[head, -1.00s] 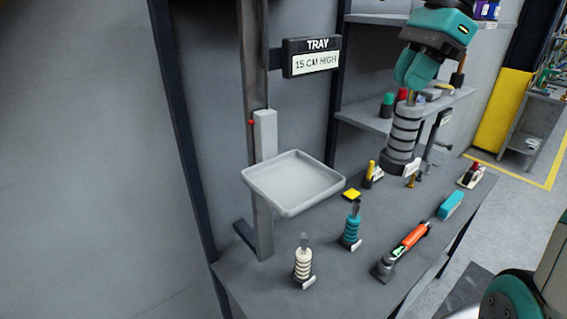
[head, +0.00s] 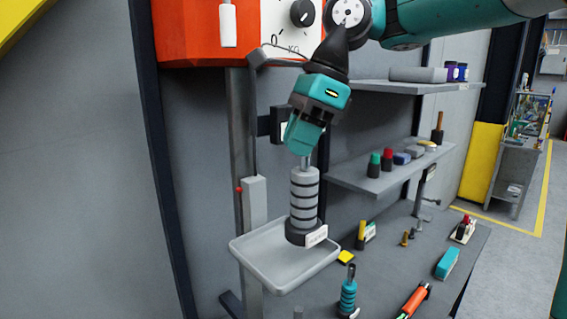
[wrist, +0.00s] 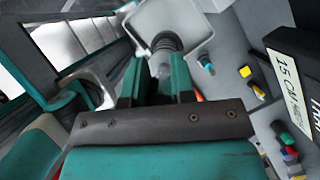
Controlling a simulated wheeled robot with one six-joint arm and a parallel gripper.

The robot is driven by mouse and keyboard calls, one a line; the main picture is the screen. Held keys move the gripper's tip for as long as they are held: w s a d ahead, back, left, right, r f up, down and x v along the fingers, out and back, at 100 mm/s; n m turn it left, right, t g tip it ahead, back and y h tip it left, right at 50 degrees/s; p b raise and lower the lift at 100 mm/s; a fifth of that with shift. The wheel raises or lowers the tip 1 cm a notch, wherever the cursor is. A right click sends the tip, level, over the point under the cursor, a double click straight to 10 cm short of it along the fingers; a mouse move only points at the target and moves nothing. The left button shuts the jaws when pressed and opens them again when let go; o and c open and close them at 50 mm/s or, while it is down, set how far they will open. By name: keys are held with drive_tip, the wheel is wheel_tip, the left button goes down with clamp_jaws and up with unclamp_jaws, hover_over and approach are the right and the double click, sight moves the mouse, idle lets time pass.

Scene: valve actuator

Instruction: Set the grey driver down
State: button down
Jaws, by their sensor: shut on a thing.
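The grey driver (head: 304,200) is a ribbed grey cylinder with black rings and a white tag at its lower end. My gripper (head: 306,154) is shut on its thin top shaft and holds it upright. The driver's lower end is over the right part of the pale grey tray (head: 262,275). I cannot tell whether it touches the tray floor. In the wrist view the teal fingers (wrist: 160,85) point at the driver (wrist: 166,42), with the tray rim (wrist: 205,48) around it. The tray otherwise looks empty.
An orange scale box (head: 245,30) hangs above. A teal driver (head: 348,297) and a yellow block (head: 346,257) are near the tray's right. Shelves (head: 385,178) stand behind, to the right.

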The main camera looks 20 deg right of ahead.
sight(305, 185)
drive_tip(key=shift+a+b+x, duration=0.25)
drive_tip(key=shift+b+x, duration=0.15)
drive_tip(key=shift+x, duration=0.65)
drive_tip(key=shift+a+b+x, duration=0.2)
drive_tip(key=shift+b+x, duration=0.15)
drive_tip(key=shift+x, duration=0.7)
drive_tip(key=shift+r, duration=0.1)
drive_tip(key=c, duration=1)
unclamp_jaws()
drive_tip(key=shift+o, duration=0.2)
